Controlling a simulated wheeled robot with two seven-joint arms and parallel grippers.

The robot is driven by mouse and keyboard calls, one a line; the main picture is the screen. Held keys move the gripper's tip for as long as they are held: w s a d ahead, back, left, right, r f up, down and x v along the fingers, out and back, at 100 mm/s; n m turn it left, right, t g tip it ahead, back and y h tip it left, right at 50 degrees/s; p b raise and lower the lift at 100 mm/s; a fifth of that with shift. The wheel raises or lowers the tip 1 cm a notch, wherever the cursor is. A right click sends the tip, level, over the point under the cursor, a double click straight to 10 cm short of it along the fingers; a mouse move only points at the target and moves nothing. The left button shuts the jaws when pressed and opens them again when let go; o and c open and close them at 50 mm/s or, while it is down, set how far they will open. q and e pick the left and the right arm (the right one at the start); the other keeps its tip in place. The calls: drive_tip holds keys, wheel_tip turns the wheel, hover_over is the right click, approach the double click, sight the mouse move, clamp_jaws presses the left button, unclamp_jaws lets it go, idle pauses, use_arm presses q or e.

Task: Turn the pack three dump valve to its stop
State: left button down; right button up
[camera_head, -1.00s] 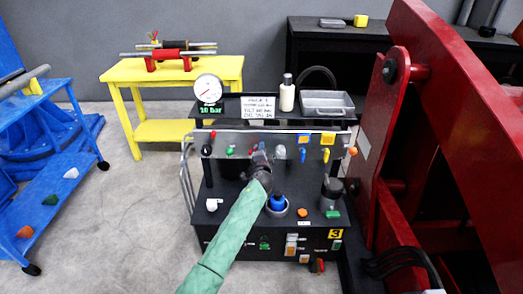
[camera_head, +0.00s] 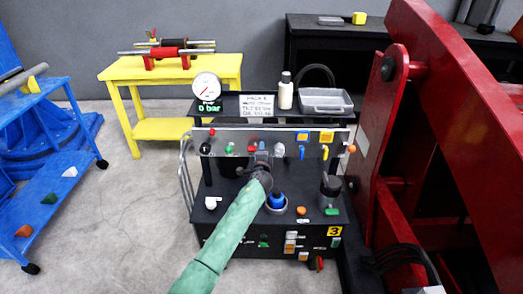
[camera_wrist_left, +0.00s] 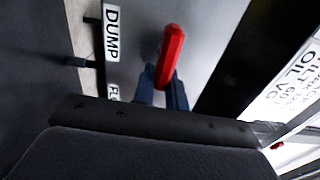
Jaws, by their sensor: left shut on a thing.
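The pack three power unit (camera_head: 215,222) stands in the middle of the head view, with a yellow plate marked 3 (camera_head: 335,231) on its front. A grey valve panel (camera_head: 228,138) runs across it. My left gripper (camera_head: 262,152) is at this panel. In the left wrist view its blue fingers (camera_wrist_left: 161,88) are shut on the red dump valve handle (camera_wrist_left: 171,52), which sticks out between them. A label reading DUMP (camera_wrist_left: 112,32) is beside it. The gripper hides the valve's base. The round gauge (camera_head: 207,87) above shows 0 bar. My right gripper is out of view.
Blue (camera_head: 302,151) and yellow (camera_head: 325,152) valve handles sit right of the gripper on the panel. A bottle (camera_head: 286,92) and a grey tray (camera_head: 325,101) stand on the top shelf. A red machine frame (camera_head: 400,150) closes off the right side.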

use_arm(q)
drive_tip(key=shift+f, duration=0.1)
drive_tip(key=c, duration=1.4)
unclamp_jaws()
drive_tip(key=shift+d, duration=0.1)
drive_tip(key=shift+c, duration=0.2)
